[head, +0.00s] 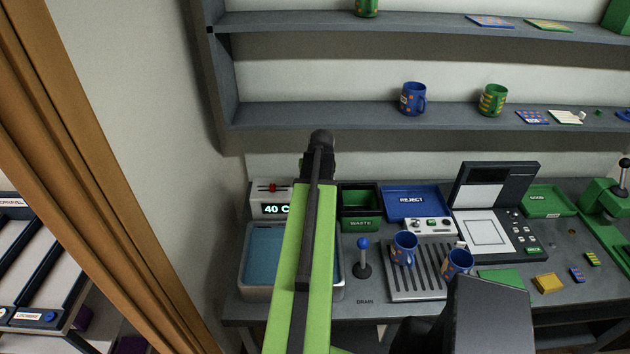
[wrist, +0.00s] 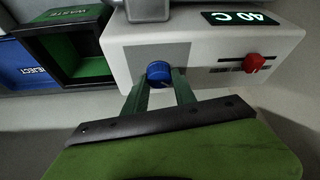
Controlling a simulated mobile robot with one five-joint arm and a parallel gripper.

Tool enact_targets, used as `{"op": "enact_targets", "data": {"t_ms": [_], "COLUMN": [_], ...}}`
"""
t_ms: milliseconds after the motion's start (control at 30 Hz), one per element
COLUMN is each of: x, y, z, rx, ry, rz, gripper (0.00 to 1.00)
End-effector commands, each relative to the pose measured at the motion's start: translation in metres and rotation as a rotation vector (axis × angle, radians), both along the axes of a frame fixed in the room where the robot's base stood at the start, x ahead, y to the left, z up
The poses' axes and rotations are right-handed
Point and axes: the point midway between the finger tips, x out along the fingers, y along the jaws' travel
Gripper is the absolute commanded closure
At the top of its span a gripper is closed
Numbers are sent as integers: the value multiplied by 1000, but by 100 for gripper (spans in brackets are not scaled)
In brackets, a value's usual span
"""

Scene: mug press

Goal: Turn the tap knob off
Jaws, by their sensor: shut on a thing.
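The blue tap knob (wrist: 158,70) sticks out from a grey panel on the front of a white control box (wrist: 120,48) in the wrist view. My gripper (wrist: 158,86) is shut on the knob, with one green finger on each side. My green arm hides the knob and my fingers there. A basin with blue water (head: 263,252) lies in front of the box, partly behind my arm.
A green waste bin (head: 361,222) and a blue reject tray (head: 414,190) stand right of the box. Shelves with mugs run above.

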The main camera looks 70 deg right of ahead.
Motion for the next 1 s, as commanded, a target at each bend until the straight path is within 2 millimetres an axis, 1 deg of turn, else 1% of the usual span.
{"op": "enact_targets", "data": {"t_ms": [500, 533, 667, 1000], "x": [1, 1, 0, 0], "y": [0, 0, 0, 0], "z": [0, 0, 0, 2], "rx": [0, 0, 0, 0], "ry": [-1, -1, 0, -1], "rz": [19, 19, 17, 17], "gripper": [100, 64, 47, 46]}}
